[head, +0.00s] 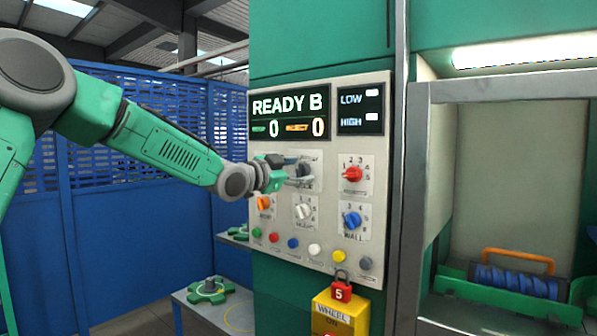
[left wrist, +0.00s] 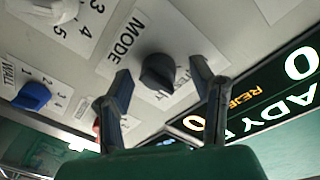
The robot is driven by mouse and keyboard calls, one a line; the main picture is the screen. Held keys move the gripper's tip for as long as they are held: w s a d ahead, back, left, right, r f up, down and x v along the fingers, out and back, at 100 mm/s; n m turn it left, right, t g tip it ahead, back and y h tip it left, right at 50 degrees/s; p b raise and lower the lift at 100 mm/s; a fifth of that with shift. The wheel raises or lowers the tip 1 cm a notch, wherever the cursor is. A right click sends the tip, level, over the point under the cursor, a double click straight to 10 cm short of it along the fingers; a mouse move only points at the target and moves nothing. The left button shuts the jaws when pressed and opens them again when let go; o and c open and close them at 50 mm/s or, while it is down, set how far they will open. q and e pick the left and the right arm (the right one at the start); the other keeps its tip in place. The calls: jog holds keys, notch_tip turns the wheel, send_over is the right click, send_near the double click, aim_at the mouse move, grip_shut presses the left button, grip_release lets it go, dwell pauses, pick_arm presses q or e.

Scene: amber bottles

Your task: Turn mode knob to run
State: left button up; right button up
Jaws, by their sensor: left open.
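The mode knob (left wrist: 158,72) is a dark round knob on a white plate marked MODE, with its other position labels partly covered. In the head view it sits at the upper left of the knob group, mostly hidden by my gripper. My left gripper (head: 298,170) is open at the knob. In the left wrist view its two dark fingers (left wrist: 166,80) stand on either side of the knob with gaps visible. I cannot tell whether they touch it or which label it points to. My right gripper is in neither view.
The panel (head: 283,248) also holds a red knob (head: 352,174), a white knob (head: 303,211), a blue knob (head: 351,220), an orange knob (head: 264,203) and a row of buttons below. The display (head: 289,115) reads READY B. A yellow lockout box (head: 333,318) hangs beneath.

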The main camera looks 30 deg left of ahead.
pick_arm(q)
jog(key=c, duration=1.1)
jog(key=shift+c, duration=0.2)
